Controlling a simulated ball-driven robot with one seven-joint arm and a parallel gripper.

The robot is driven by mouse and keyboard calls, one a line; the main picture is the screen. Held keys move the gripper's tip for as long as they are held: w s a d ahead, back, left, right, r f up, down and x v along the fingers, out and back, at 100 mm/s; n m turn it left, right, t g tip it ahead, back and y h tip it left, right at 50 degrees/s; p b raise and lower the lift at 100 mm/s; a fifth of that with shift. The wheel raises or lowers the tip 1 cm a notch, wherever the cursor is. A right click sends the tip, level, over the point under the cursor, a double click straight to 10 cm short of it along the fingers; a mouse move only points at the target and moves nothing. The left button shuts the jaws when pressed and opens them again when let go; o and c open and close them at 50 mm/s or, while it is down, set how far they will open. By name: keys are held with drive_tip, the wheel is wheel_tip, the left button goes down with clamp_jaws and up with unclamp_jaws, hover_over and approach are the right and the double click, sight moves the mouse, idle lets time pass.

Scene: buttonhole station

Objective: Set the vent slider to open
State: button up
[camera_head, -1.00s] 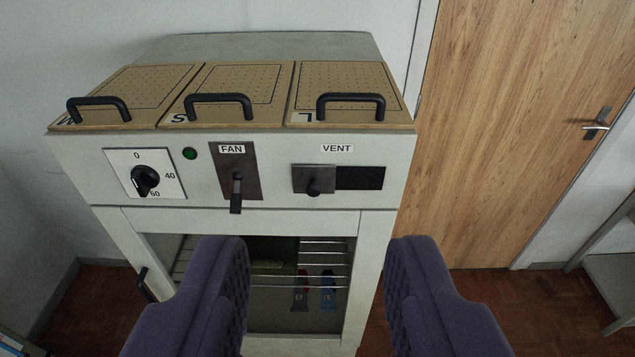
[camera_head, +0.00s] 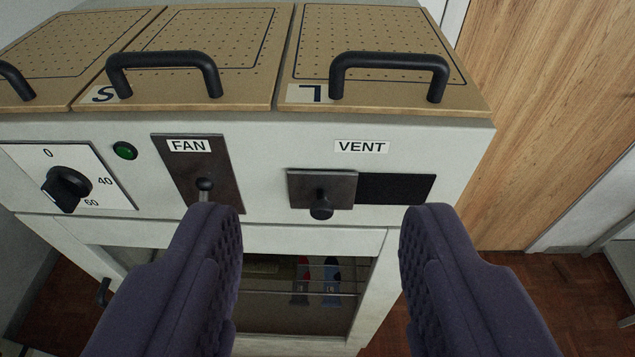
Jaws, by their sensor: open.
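The vent slider (camera_head: 321,188) is a dark square plate with a round black knob, under the VENT label (camera_head: 361,147) on the cabinet's front panel. It sits at the left of its track, and the black slot (camera_head: 396,188) shows uncovered to its right. My gripper (camera_head: 321,222) is open and empty. Its two purple padded fingers stand well apart in the lower picture, with the slider's knob between them in the view and apart from both. The left finger covers the lower part of the fan lever.
The fan lever (camera_head: 204,184) on its dark plate is close to the left finger in the view. A dial (camera_head: 67,188) and green lamp (camera_head: 125,151) are further left. Lids with black bar handles (camera_head: 390,62) jut above the panel. A wooden door (camera_head: 560,100) stands at right.

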drive_tip(key=w+f+p, duration=0.6)
drive_tip(key=g+p, duration=0.1)
drive_tip(key=p, duration=0.4)
approach(322, 213)
drive_tip(key=w, duration=0.1)
drive_tip(key=x, duration=0.7)
drive_tip(key=shift+w+f+b, duration=0.2)
drive_tip(key=shift+f+b, duration=0.05)
drive_tip(key=shift+b, duration=0.15)
clamp_jaws()
